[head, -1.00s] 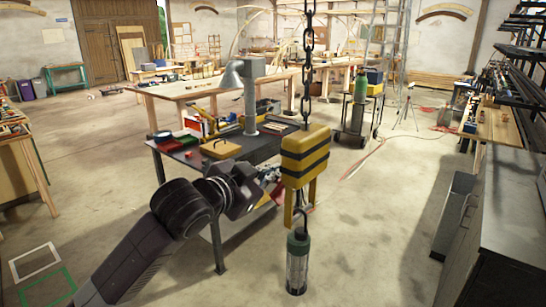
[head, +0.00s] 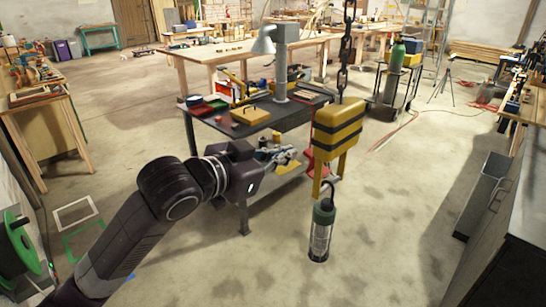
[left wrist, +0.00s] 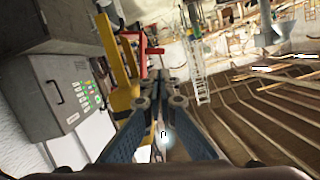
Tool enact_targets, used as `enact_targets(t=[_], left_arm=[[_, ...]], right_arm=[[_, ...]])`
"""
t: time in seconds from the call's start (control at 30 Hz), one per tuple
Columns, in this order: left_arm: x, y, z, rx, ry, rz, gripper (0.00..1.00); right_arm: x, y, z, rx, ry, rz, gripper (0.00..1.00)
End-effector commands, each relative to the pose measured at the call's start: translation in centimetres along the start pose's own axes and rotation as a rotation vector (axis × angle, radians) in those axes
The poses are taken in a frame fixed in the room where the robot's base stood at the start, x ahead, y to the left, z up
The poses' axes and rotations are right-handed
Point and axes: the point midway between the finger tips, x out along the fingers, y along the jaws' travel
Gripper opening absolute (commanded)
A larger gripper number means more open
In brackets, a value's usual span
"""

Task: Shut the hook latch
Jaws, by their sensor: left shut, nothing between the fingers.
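A yellow hook block (head: 338,128) with black stripes hangs on a dark chain. Below it, a yellow hook part (head: 319,176) carries a grey-green cylindrical lamp (head: 321,232) by its curved handle. My left gripper (head: 290,157) is just left of the block, pointing at it, with its fingers closed and empty. In the left wrist view the closed fingertips (left wrist: 162,84) are in front, with yellow metal (left wrist: 120,62) and a red piece (left wrist: 143,58), possibly the latch, beyond them to the left. I cannot tell whether the fingers touch either. My right gripper is not in view.
A trolley with a green bottle (head: 397,57) is farther back. The floor around the hanging lamp is clear.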

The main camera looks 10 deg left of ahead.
Motion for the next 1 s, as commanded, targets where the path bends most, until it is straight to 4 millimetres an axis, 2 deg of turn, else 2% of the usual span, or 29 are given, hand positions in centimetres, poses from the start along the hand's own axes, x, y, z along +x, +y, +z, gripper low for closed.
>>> enact_targets(t=[0.1, 0.3, 0.67, 0.77, 0.87, 0.97, 1.0], left_arm=[[-2.3, 0.0, 0.1, 0.001, 0.000, 0.000, 0.00], [-4.2, 0.0, 0.1, -0.002, 0.000, -0.001, 0.00], [-4.5, 0.0, 0.0, -0.003, 0.000, 0.000, 0.00], [-3.9, -0.5, 0.8, -0.020, -0.009, -0.006, 0.00], [-1.9, -2.1, 3.5, -0.078, -0.039, -0.032, 0.00], [1.0, -4.5, 8.8, -0.164, -0.092, -0.077, 0.00], [2.1, -5.4, 11.5, -0.199, -0.118, -0.099, 0.00]], right_arm=[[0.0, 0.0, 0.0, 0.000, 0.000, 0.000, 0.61], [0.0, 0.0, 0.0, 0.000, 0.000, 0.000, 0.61], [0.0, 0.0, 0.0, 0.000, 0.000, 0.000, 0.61], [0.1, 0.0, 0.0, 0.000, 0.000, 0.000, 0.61], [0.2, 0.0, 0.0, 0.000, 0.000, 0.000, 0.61], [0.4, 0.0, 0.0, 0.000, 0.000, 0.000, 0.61], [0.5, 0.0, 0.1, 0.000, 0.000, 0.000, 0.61]])
